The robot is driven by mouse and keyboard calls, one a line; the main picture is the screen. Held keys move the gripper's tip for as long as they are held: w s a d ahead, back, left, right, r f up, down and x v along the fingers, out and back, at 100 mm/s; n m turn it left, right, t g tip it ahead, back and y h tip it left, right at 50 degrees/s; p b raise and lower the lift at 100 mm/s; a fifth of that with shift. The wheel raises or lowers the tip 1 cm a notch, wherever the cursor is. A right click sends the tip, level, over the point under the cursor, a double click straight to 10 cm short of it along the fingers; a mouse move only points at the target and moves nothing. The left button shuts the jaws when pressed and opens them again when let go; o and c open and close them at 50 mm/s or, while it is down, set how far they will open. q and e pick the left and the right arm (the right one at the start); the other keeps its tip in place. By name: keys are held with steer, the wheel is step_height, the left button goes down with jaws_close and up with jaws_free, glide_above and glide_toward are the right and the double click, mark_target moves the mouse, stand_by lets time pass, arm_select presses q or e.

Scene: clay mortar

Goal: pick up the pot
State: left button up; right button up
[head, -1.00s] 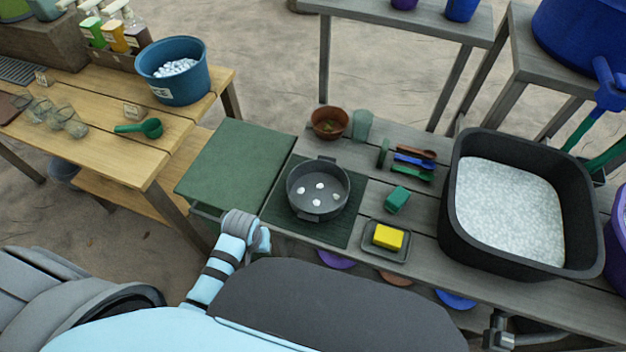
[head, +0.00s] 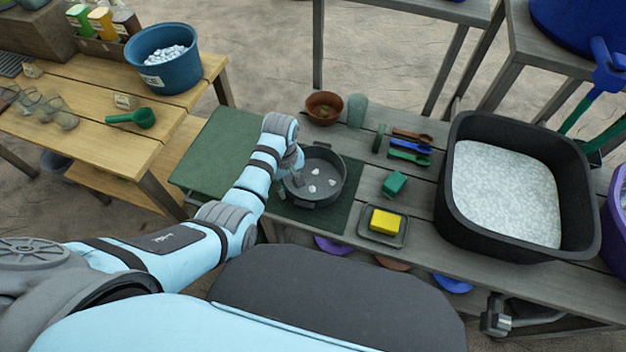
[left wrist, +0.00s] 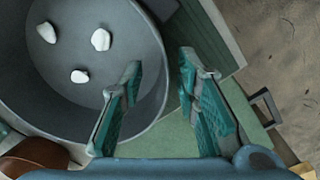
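The pot (head: 330,193) is a round, dark grey pan with a few white pebbles in it, standing upright on a dark green mat (head: 345,213). In the left wrist view the pot (left wrist: 80,115) fills the upper left. My left gripper (left wrist: 162,62) is open there, one finger over the pot's inside and the other outside its wall, with the rim between them. I cannot tell how far down the fingers reach. My right gripper is not in view.
A green board (head: 213,147) lies left of the pot. A brown bowl (head: 324,108) and a green cup (head: 357,110) stand behind.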

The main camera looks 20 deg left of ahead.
arm_select(q)
step_height(320, 180, down, 3)
steer(key=shift+r+b, duration=0.15)
steer(key=shift+b, duration=0.15)
steer(key=shift+r, duration=0.1)
jaws_close()
steer(key=shift+s, duration=0.1)
